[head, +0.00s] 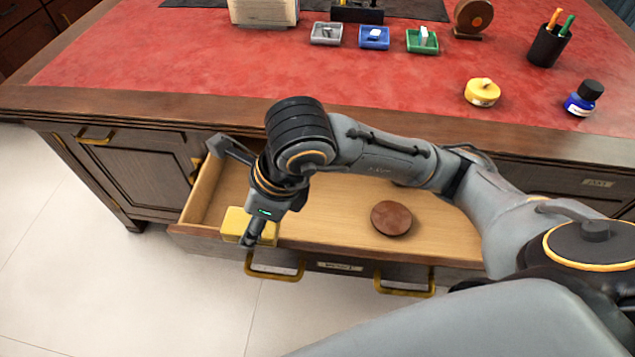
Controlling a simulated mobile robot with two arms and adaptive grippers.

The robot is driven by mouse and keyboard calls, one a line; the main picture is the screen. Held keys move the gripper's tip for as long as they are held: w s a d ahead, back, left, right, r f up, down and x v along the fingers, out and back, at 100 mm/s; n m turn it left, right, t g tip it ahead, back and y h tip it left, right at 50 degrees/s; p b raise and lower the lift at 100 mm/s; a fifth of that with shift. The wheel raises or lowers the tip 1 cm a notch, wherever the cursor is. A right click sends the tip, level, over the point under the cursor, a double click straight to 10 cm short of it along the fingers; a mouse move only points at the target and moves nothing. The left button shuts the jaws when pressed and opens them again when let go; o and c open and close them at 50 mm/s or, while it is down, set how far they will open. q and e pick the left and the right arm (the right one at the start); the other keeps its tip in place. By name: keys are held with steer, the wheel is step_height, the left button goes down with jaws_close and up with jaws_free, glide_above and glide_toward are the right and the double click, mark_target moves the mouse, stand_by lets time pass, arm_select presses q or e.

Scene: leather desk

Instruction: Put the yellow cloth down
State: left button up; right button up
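The yellow cloth (234,222) shows as a flat folded block at the front left of the open drawer (330,192). It overlaps the drawer's front edge in the picture. I cannot tell whether it rests on anything. My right gripper (239,192) hangs over the drawer's left part, with its fingers spread wide. One finger is at the drawer's back left; the other is in front of the cloth and hides part of it. Whether that finger touches the cloth is unclear. My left gripper is not in view.
A round brown disc (391,218) lies in the drawer. On the red desktop are small grey (326,34), blue (374,38) and green (422,41) trays, a yellow round object (482,93), an ink bottle (583,99) and a pen cup (549,46). My arm crosses above the drawer.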

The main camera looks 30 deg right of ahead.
steer(key=w+d+f, duration=0.3)
steer(key=w+d, duration=0.2)
steer(key=d, duration=0.1)
glide_above(293, 214)
steer(key=a, duration=0.1)
steer(key=f, duration=0.4)
steer(key=shift+s+f+b, duration=0.15)
steer(key=shift+s+b, duration=0.25)
steer(key=shift+w+d+f, duration=0.35)
steer(key=shift+f, duration=0.3)
step_height(293, 214, down, 3)
steer(key=shift+w+d+f, duration=0.1)
steer(key=shift+d+f, duration=0.05)
steer(key=shift+f, duration=0.05)
arm_select(q)
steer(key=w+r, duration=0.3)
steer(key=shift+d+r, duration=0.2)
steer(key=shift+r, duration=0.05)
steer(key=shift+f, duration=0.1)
steer(key=shift+b, duration=0.35)
arm_select(e)
steer(key=shift+f, duration=0.15)
